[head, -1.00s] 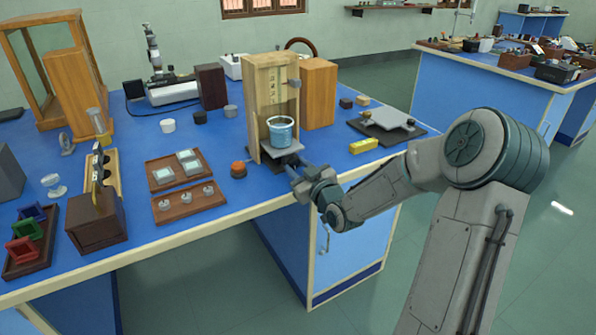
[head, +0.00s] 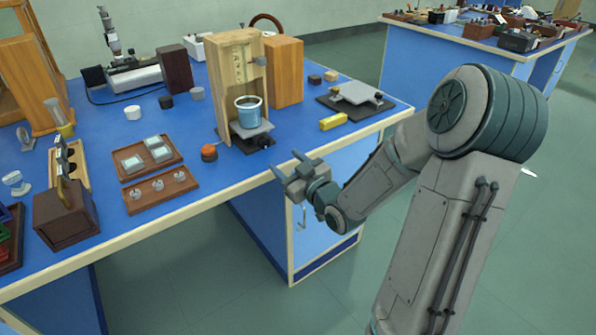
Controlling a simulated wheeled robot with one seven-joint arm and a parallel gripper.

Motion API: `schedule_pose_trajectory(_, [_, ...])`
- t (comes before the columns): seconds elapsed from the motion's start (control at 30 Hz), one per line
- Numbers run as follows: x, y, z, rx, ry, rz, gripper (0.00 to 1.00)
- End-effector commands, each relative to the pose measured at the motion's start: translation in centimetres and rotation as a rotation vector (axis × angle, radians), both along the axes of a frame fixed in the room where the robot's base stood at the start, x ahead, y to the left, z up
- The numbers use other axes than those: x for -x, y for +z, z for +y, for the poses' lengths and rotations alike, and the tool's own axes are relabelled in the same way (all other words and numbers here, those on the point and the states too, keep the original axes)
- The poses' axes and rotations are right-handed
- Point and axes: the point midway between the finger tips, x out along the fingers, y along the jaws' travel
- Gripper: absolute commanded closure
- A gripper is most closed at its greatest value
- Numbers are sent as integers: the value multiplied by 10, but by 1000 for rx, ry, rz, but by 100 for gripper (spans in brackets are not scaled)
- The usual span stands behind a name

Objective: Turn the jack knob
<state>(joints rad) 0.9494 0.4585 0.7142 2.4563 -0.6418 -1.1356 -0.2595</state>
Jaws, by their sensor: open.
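The jack (head: 252,132) stands at the foot of an open wooden case (head: 221,90), its grey plate carrying a blue beaker (head: 249,113). The dark jack knob (head: 265,143) is at the jack's low front, small and hard to make out. My gripper (head: 286,164) is open and empty, its two fingers apart and pointing toward the jack. It is in front of the jack by the bench's front edge, and a gap shows between the fingers and the knob.
A yellow block (head: 333,121) and a dark-based plate stand (head: 357,97) are to the right. A wooden block (head: 284,72) stands beside the case. Brown trays (head: 162,189) lie at left. Free floor is at right.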

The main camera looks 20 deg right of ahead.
Motion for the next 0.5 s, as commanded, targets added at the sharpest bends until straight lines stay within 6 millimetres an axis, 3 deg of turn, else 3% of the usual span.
schedule_pose_trajectory(0.1, [26, -1, -9, 3, -2, 0, 46])
schedule_pose_trajectory(0.5, [43, -2, -15, 2, 1, -5, 46])
